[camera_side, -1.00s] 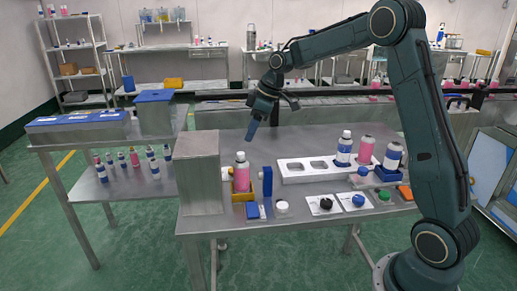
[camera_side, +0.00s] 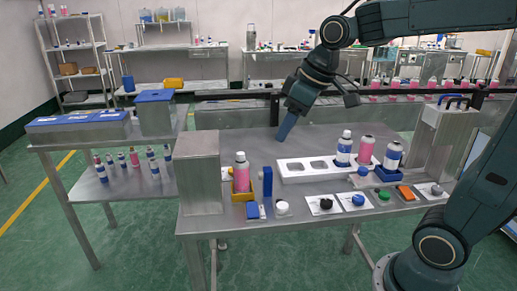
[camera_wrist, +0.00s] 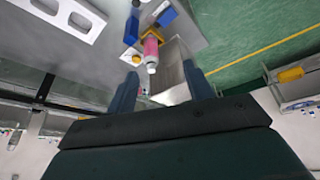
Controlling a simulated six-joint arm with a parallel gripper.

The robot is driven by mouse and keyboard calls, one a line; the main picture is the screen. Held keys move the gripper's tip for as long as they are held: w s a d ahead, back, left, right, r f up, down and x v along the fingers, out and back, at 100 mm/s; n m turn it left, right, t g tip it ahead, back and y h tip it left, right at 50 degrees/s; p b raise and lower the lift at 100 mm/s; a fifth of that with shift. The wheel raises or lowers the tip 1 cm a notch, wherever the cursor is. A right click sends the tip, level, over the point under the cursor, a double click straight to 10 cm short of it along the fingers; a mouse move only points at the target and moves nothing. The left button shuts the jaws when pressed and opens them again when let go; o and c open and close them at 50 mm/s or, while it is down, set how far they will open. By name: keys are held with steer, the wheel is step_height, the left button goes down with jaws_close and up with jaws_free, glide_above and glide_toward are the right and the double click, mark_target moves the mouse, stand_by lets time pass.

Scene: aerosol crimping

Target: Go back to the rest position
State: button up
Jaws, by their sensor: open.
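My gripper (camera_side: 283,134) is in the air above the back middle of the steel table (camera_side: 240,140), fingers pointing down and a little left. In the wrist view its two fingers (camera_wrist: 160,80) stand apart with nothing between them. A pink bottle with a white top (camera_side: 242,172) stands in a yellow holder (camera_side: 266,184) on the table, apart from my gripper. The bottle also shows beyond the fingers in the wrist view (camera_wrist: 151,48).
A tall metal box (camera_side: 199,175) stands left of the pink bottle. Caps and small pads, such as a blue cap (camera_side: 358,200), line the front edge. A side table (camera_side: 120,188) holds several small bottles.

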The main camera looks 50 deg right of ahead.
steer(key=s+a+f+m, duration=0.2)
steer(key=s+f+m, duration=0.1)
steer(key=s, duration=1.2)
steer(key=shift+s+t+h, duration=0.25)
steer(key=shift+t+h, duration=0.15)
